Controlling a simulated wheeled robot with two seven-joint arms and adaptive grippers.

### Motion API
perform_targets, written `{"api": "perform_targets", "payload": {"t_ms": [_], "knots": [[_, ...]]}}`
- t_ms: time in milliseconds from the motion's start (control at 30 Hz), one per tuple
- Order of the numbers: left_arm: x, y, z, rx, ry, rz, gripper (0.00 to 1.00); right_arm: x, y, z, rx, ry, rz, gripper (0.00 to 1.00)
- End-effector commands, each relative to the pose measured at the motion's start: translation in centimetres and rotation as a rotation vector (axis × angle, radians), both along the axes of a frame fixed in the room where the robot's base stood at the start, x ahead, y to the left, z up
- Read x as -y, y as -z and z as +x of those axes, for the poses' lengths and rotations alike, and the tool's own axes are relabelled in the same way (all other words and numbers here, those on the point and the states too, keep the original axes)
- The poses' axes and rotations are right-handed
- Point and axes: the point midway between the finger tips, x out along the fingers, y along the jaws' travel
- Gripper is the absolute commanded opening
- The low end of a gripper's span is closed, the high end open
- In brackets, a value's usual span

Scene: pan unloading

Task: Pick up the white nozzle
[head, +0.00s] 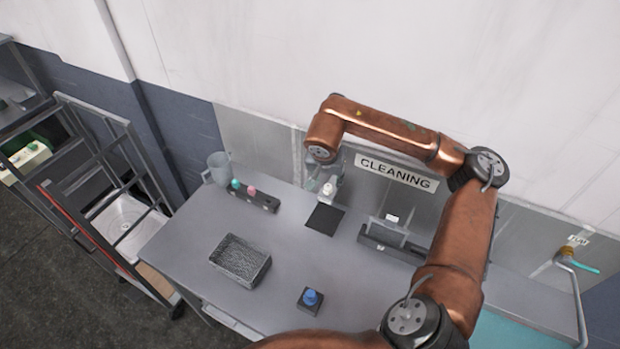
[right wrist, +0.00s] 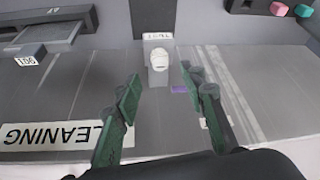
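The white nozzle (head: 327,189) stands upright at the back of the grey table, behind a black mat. In the right wrist view the white nozzle (right wrist: 161,59) sits on a small pale block, ahead of and between the fingers. My right gripper (head: 323,181) reaches down from above, beside the wall, close to the nozzle. Its green fingers (right wrist: 166,86) are spread wide with nothing between them, and a gap to the nozzle shows. Contact is not seen. My left gripper is not in view.
A black mat (head: 324,220) lies in front of the nozzle. A green nozzle (head: 235,184) and pink nozzle (head: 251,190) stand left in a dark holder (head: 266,203). A mesh basket (head: 240,275), blue nozzle (head: 310,296), mug (head: 218,170) and dark tray (head: 385,240) also stand here. The wall is close behind.

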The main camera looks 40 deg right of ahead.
Motion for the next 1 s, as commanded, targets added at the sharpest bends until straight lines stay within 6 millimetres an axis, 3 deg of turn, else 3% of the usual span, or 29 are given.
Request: {"api": "perform_targets", "payload": {"t_ms": [233, 400, 500, 567, 800, 933, 1000], "knots": [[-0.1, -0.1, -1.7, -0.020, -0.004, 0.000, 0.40, 0.0, 1.9, 1.0, 0.004, -0.011, -0.001, 0.38], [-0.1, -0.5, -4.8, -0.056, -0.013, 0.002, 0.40, 0.1, 3.8, 2.3, -0.001, -0.019, 0.001, 0.38], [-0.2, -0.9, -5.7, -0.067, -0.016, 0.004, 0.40, 0.5, 5.3, 2.8, -0.002, -0.018, 0.001, 0.38], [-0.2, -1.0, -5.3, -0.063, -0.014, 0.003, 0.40, 0.8, 6.1, 3.0, 0.000, -0.017, 0.000, 0.38], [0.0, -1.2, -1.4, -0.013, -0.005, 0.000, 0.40, 1.3, 7.2, 3.2, 0.002, -0.016, -0.002, 0.38], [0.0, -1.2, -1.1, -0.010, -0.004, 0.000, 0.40, 1.3, 7.2, 3.2, 0.002, -0.016, -0.002, 0.38], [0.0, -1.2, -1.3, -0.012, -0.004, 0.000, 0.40, 1.3, 7.1, 3.2, 0.002, -0.015, -0.002, 0.33]]}}
